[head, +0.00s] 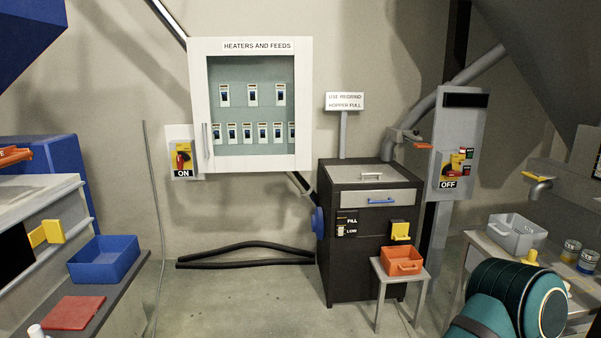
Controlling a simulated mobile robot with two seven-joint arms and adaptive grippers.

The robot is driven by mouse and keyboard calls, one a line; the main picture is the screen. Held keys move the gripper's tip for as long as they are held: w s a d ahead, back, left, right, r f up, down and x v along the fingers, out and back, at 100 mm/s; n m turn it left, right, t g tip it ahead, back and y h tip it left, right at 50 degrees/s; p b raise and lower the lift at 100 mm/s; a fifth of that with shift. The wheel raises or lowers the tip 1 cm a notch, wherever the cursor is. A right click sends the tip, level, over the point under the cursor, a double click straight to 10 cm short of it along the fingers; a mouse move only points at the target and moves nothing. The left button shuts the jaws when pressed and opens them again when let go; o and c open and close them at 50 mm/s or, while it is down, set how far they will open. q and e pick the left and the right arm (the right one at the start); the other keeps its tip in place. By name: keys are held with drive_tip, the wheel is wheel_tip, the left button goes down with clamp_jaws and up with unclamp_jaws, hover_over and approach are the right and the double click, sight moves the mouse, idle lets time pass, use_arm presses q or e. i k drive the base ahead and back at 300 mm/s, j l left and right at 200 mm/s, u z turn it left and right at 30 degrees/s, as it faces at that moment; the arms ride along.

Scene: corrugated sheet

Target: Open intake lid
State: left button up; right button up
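A dark cabinet (345,262) stands on the floor right of centre against the back wall. A grey lid (350,174) with a pale bar handle (371,176) lies flat on its top and looks closed. It seems to be the intake lid, though no label on it is readable. Below it, a light front panel with a blue handle (381,200) is flush with the cabinet front. A teal link of my arm fills the lower right corner, well in front of the cabinet. Neither gripper is in view.
A small stool (377,290) with an orange bin (402,261) stands before the cabinet's right side. A sign (345,101) rises behind the lid. A grey control box (461,135) reads OFF; a wall switch (182,160) reads ON. Floor left of the cabinet is mostly clear, with black hoses (245,263).

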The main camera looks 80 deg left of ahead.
sight(359, 174)
drive_tip(key=u, duration=2.15)
drive_tip(key=i+z, duration=0.15)
drive_tip(key=i, duration=0.35)
drive_tip(key=i+z, duration=0.15)
drive_tip(key=i, duration=0.3)
drive_tip(key=i+j+z, duration=0.15)
drive_tip(key=i, duration=0.35)
drive_tip(key=i+j+z, duration=0.15)
drive_tip(key=i, duration=0.35)
drive_tip(key=i+j+z, duration=0.15)
drive_tip(key=i, duration=0.3)
